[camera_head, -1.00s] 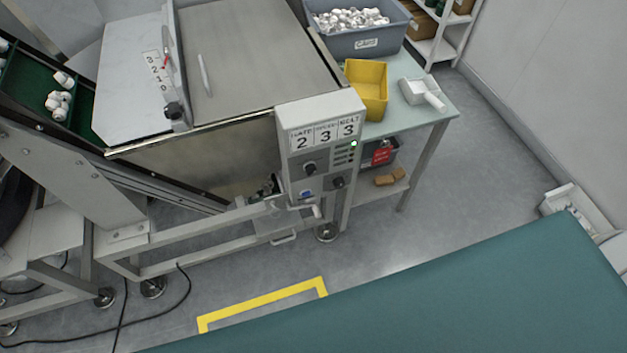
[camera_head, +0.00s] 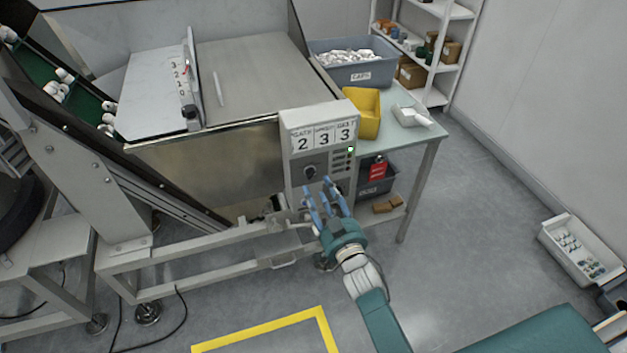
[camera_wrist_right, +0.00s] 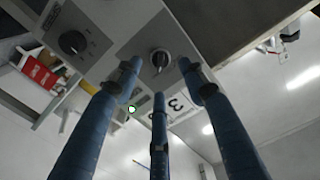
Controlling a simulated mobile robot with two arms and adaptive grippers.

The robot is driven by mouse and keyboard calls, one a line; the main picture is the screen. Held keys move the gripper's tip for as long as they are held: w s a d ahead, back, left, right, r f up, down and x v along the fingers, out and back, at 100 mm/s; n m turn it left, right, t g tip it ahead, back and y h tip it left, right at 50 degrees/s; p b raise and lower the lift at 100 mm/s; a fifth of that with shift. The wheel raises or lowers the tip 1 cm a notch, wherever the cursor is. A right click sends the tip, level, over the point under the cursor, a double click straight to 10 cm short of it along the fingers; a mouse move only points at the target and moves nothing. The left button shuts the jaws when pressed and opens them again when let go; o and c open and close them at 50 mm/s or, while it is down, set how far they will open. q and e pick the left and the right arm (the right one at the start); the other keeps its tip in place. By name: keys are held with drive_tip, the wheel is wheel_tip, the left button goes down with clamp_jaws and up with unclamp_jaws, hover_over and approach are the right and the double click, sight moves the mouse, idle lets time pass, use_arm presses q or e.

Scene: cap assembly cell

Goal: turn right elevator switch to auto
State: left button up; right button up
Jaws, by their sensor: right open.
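The grey control panel (camera_head: 294,152) stands at the hopper's front right corner, with the numbers 2, 3, 3 and a lit green lamp. One black rotary knob (camera_head: 310,172) shows just above my right gripper (camera_head: 322,190). This gripper has blue fingers, spread open and empty, before the panel's lower part. In the right wrist view a black knob (camera_wrist_right: 160,60) lies between the open fingertips, apparently untouched. A second knob (camera_wrist_right: 72,42) sits beside it, outside the fingers; the hand hides it in the head view. Knob labels are unreadable. My left gripper is out of view.
A metal frame rail with a handle (camera_head: 283,262) runs below the panel. Right of it stands a table (camera_head: 420,147) with a yellow bin (camera_head: 365,112) and a grey crate (camera_head: 325,70).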

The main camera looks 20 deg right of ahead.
sight(312, 177)
drive_tip(key=w, duration=0.5)
drive_tip(key=shift+a, duration=0.1)
drive_tip(key=shift+w, duration=0.4)
drive_tip(key=shift+c, duration=0.8)
clamp_jaws()
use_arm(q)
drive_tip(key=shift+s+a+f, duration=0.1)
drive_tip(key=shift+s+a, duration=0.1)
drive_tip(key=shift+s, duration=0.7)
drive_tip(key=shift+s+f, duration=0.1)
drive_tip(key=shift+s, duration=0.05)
use_arm(e)
drive_tip(key=shift+n, duration=0.3)
drive_tip(key=shift+f+n+b, duration=0.1)
drive_tip(key=shift+n+b, duration=0.3)
drive_tip(key=shift+n, duration=0.6)
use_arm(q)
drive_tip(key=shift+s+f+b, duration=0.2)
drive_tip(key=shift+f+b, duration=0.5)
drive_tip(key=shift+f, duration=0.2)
use_arm(e)
drive_tip(key=n, duration=0.6)
drive_tip(key=shift+s, duration=0.1)
